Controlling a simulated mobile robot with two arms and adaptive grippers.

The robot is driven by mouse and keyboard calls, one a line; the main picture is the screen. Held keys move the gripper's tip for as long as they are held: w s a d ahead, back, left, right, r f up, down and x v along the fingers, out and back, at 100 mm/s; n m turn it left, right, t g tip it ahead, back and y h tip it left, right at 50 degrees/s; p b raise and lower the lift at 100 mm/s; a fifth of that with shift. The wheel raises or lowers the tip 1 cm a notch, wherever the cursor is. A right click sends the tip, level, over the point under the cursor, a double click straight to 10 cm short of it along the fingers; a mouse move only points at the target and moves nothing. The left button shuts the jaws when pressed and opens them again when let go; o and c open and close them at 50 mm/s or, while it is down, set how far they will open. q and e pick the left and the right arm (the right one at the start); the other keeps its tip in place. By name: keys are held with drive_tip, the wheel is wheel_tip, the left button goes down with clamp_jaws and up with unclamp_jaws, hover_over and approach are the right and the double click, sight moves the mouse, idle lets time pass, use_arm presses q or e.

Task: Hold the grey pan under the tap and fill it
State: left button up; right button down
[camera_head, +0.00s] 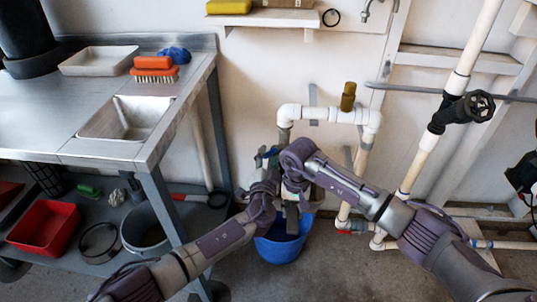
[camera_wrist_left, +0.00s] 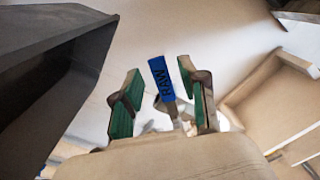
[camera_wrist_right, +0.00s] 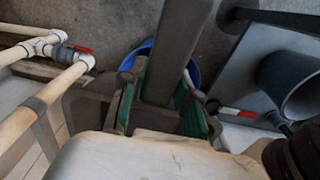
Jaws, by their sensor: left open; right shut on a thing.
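A dark grey pan-like body (camera_wrist_left: 50,80) fills the left of the left wrist view. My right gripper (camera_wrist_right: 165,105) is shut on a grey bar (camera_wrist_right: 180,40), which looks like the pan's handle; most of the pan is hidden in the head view. My right gripper (camera_head: 291,205) points down over a blue bucket (camera_head: 280,248). My left gripper (camera_head: 268,158) is higher, by the white pipe's left end. In the left wrist view its green-padded fingers (camera_wrist_left: 165,105) are open either side of a blue tag marked RAW (camera_wrist_left: 161,78); contact cannot be told. No water is visible.

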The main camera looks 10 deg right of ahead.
use_arm(q)
drive_tip(key=shift+x, duration=0.75)
drive_tip(key=shift+r, duration=0.1)
clamp_jaws()
